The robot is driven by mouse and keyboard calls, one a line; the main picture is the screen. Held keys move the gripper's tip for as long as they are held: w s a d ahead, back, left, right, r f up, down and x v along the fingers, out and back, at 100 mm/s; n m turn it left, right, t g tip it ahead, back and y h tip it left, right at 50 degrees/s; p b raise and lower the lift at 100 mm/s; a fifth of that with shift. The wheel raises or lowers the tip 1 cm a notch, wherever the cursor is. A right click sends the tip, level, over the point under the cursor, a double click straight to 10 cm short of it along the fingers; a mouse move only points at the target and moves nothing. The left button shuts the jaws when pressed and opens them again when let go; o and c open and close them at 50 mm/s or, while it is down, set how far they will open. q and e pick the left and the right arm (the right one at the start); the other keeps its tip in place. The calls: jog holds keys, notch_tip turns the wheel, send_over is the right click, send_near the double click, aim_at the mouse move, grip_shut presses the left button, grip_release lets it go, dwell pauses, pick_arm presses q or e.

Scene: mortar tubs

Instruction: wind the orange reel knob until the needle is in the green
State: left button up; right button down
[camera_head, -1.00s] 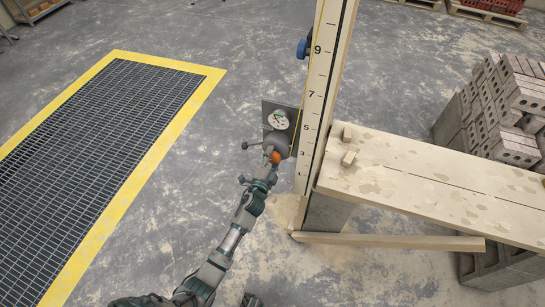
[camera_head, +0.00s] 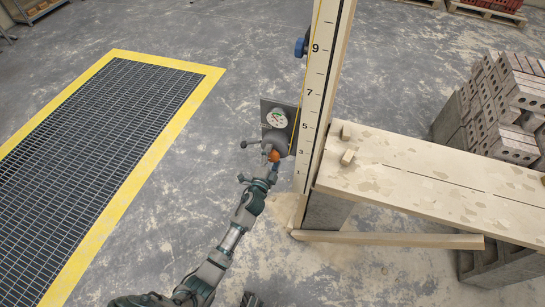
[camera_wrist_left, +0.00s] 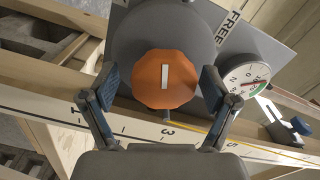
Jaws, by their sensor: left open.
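The orange reel knob (camera_wrist_left: 166,80) has a white bar mark on its face, upright in the left wrist view. It sits on a round grey reel (camera_wrist_left: 160,30) and also shows small in the head view (camera_head: 274,156). My left gripper (camera_wrist_left: 162,88) is open, with one finger on each side of the knob and a visible gap to it. The round white dial (camera_wrist_left: 246,86) has a red needle and a green arc; whether the needle lies in the green is too small to tell. The dial also shows in the head view (camera_head: 277,119). My right gripper is not in view.
The reel's dark plate is on a numbered wooden post (camera_head: 318,90) with a yellow line. Right of it is a plank bench (camera_head: 430,190) with small wood blocks, then stacked bricks (camera_head: 515,95). A yellow-edged floor grate (camera_head: 100,120) is at left.

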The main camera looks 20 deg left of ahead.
pick_arm(q)
jog(key=s, duration=1.2)
jog(key=shift+a, duration=0.25)
jog(key=s+n+p, duration=0.1)
jog(key=s+n, duration=0.4)
jog(key=n, duration=1.2)
jog(key=w+b, duration=0.2)
jog(key=w, duration=1.4)
jog(key=shift+r+b, duration=0.15)
jog(key=shift+b, duration=0.2)
jog(key=shift+w+r, duration=0.1)
jog(key=shift+w, duration=0.35)
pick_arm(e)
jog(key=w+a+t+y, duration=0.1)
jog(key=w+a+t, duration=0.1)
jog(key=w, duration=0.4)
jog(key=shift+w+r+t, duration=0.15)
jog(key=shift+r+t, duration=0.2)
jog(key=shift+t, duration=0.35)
